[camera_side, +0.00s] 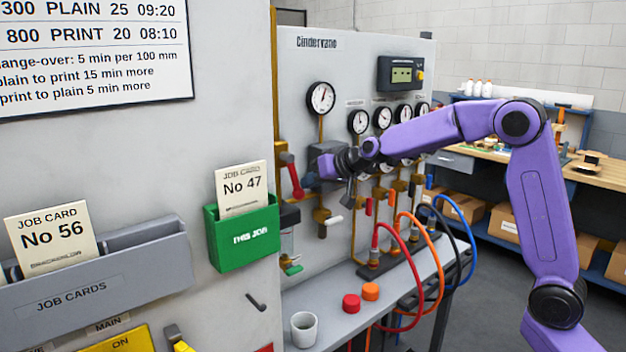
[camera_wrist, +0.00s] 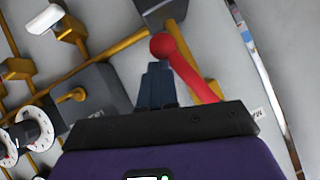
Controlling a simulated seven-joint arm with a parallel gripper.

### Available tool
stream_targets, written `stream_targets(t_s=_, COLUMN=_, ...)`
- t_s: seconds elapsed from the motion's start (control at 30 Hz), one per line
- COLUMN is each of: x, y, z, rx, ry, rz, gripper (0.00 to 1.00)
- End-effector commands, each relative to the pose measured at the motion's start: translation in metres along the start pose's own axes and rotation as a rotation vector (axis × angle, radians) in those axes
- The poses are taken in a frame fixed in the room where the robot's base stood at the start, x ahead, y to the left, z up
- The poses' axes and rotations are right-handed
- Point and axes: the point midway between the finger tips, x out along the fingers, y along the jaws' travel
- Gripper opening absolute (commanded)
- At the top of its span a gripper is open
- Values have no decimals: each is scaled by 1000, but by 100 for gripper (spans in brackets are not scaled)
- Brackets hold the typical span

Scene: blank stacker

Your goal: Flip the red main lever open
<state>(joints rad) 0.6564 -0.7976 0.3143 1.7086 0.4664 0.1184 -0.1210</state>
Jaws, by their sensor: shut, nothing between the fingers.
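The red main lever (camera_side: 293,178) is on the left part of the grey panel in the side view, slanting downward beside a brass pipe. In the wrist view the red lever (camera_wrist: 194,82) runs diagonally, with its round knob (camera_wrist: 162,46) just beyond my fingertips. My gripper (camera_wrist: 157,75) is shut and empty, its dark fingers close beside the lever, left of its shaft in that view. Whether they touch it I cannot tell. In the side view my gripper (camera_side: 328,167) is at the panel, right of the lever, and its fingertips are hard to make out.
A grey box (camera_wrist: 92,96) on brass pipes is left of my fingers in the wrist view. Several gauges (camera_side: 321,98) and pipes crowd the panel. A bench (camera_side: 330,290) below carries a white cup (camera_side: 304,329), red and orange caps, and coloured hoses (camera_side: 405,265).

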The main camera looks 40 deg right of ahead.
Motion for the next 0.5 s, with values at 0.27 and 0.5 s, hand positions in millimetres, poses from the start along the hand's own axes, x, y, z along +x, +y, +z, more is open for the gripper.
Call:
stream_targets(t_s=0.27, x=3, y=-3, z=5, rx=55, ry=-5, rz=-38, gripper=0)
stream_targets(t_s=0.5, x=4, y=-7, z=8, rx=72, ry=-4, rz=-52, gripper=0)
